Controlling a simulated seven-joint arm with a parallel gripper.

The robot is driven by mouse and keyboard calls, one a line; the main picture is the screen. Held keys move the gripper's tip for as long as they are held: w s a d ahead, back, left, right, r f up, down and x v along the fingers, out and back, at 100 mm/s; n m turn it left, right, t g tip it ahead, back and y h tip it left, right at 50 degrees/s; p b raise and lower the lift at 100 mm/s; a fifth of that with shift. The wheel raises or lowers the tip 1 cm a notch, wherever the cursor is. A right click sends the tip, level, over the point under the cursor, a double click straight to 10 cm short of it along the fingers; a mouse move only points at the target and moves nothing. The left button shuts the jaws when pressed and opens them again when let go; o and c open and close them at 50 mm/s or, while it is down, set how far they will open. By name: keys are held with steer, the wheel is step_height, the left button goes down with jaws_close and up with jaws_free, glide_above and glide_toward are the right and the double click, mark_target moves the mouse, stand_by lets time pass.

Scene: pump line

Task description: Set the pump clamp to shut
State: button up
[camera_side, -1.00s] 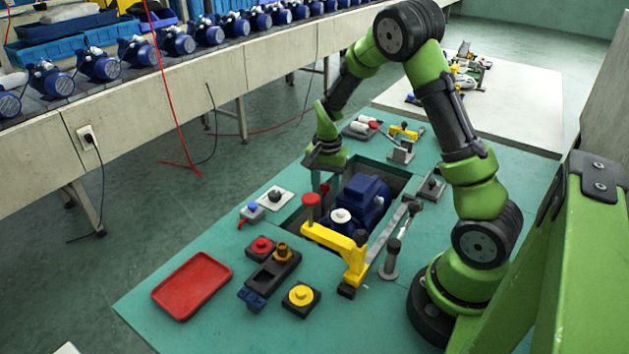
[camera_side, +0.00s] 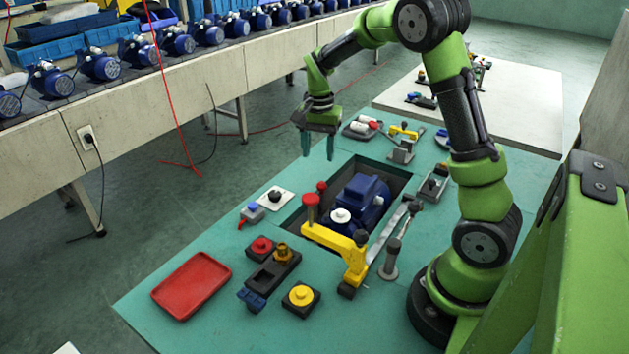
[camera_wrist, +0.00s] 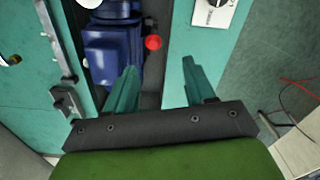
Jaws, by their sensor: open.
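The blue pump (camera_side: 362,201) sits in a dark rectangular recess in the green bench. A yellow arm (camera_side: 335,240) with a red-capped post (camera_side: 311,205) lies across the recess's front end, beside a white round part (camera_side: 341,216). A red knob (camera_side: 321,186) stands at the pump's left; it also shows in the wrist view (camera_wrist: 153,42) beside the blue pump body (camera_wrist: 112,55). I cannot tell which part is the clamp's handle. My gripper (camera_side: 319,150) is open and empty, above the bench at the recess's far left, apart from the knob. Its fingers also show in the wrist view (camera_wrist: 160,68).
A white plate with a black knob (camera_side: 275,196) lies left of the recess. A red tray (camera_side: 191,285), a yellow button (camera_side: 301,295) and a red button (camera_side: 262,246) are in front. A grey lever post (camera_side: 391,260) and a yellow-handled fixture (camera_side: 403,142) stand nearby.

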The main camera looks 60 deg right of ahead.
step_height(320, 180, up, 6)
steer(key=r, duration=0.1)
steer(key=s+a+r+n+t+y, duration=0.1)
steer(key=s+a+r+n+t, duration=0.1)
steer(key=s+a+n, duration=0.3)
steer(key=s+a+r+n+t+y, duration=0.1)
steer(key=s+a+n+t, duration=0.3)
steer(key=s+a, duration=0.6)
steer(key=shift+s+a+r+n+t, duration=0.4)
steer(key=shift+a+r+n, duration=0.45)
steer(key=shift+a, duration=0.65)
steer(key=shift+f, duration=0.2)
